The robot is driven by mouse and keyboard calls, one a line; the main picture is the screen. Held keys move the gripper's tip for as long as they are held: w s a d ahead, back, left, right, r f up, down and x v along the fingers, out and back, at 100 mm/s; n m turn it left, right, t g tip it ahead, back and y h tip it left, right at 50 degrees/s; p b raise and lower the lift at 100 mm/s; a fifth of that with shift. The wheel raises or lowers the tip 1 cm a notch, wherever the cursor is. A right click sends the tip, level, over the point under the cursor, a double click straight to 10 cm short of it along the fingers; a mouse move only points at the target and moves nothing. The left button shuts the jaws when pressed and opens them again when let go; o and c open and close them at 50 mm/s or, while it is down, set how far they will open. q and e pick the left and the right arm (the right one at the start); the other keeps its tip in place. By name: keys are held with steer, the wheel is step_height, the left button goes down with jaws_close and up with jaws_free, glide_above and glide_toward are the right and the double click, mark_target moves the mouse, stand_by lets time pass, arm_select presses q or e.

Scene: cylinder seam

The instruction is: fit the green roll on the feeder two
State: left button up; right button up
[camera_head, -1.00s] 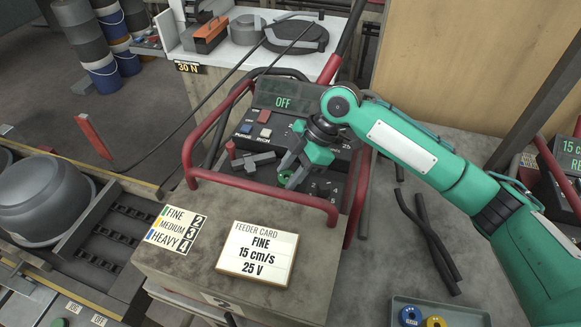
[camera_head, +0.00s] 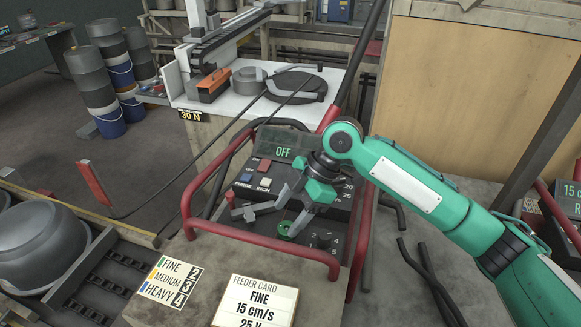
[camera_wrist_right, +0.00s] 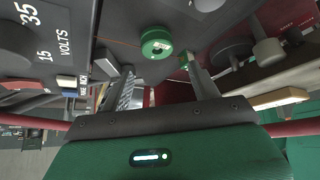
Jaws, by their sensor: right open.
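The green roll (camera_head: 287,229) sits at the lower part of the dark control face of feeder two (camera_head: 340,196), inside the red tube frame. In the right wrist view the green roll (camera_wrist_right: 156,42) shows end-on against that face, beyond my fingertips. My right gripper (camera_head: 275,216) is open, its fingers spread and pointing down toward the face. In the wrist view my right gripper (camera_wrist_right: 160,72) has nothing between its fingers, and the roll appears apart from them. Whether the roll is fully seated cannot be told. My left gripper is not in view.
The red tube frame (camera_head: 262,252) surrounds the feeder face. A feeder card (camera_head: 256,303) reads FINE, 15 cm/s, 25 V; a FINE/MEDIUM/HEAVY chart (camera_head: 170,282) lies left of it. The display (camera_head: 283,152) reads OFF. Black cables (camera_head: 437,280) lie to the right.

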step_height(320, 180, up, 16)
steer(key=b, duration=0.2)
steer(key=shift+r+b, duration=0.25)
steer(key=shift+b, duration=0.1)
